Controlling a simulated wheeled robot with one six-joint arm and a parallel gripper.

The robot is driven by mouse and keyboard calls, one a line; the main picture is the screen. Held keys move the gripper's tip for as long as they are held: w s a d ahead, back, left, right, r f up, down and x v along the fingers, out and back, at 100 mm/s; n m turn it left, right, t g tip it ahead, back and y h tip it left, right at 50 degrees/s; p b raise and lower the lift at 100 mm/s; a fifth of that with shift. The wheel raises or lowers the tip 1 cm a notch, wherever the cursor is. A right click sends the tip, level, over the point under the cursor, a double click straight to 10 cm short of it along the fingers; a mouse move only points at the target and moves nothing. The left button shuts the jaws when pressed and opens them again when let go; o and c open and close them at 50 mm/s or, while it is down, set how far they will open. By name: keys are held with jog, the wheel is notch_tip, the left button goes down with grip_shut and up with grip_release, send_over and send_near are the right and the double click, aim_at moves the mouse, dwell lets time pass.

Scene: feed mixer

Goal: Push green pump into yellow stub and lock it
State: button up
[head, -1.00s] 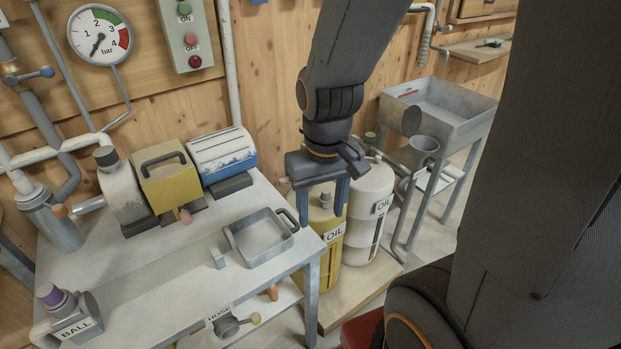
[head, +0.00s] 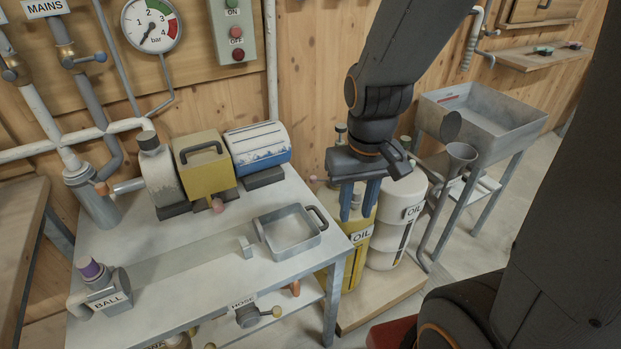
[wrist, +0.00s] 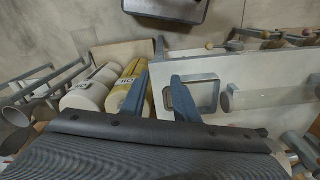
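I cannot make out a green pump in either view. A yellow block with a dark handle (head: 206,165) stands at the back of the grey table, between a worn white housing (head: 161,174) and a blue-and-white drum (head: 258,146). My gripper (head: 358,212) points down, open and empty, in front of or above the oil canisters, right of the table. Its two spread blue fingers also show in the wrist view (wrist: 158,88).
A yellow oil canister (head: 361,240) and a white one (head: 400,225) stand on a wooden board right of the table. An open tray (head: 290,252) and a BALL fitting with a purple cap (head: 106,290) are on the table (head: 200,295). A grey sink (head: 500,125) stands further right.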

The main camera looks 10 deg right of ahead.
jog(key=shift+m+t+h, duration=0.3)
jog(key=shift+m+t, duration=0.4)
jog(key=w+b, duration=0.1)
jog(key=w, duration=0.5)
jog(key=w+f, duration=0.1)
jog(key=w, duration=0.5)
jog(key=w+b, duration=0.1)
jog(key=w, duration=0.6)
jog(key=shift+d+f+b, duration=0.25)
jog(key=shift+f+b, duration=0.05)
jog(key=shift+f, duration=0.1)
grip_shut()
jog(key=w+f+m+t+b, duration=0.1)
jog(key=w+f+m+b, duration=0.1)
jog(key=w, duration=2)
notch_tip(320, 180, down, 2)
jog(key=shift+d+f+t+h+b, duration=0.1)
jog(key=shift+d+t+h+b, duration=0.15)
jog(key=shift+t+h+b, duration=0.2)
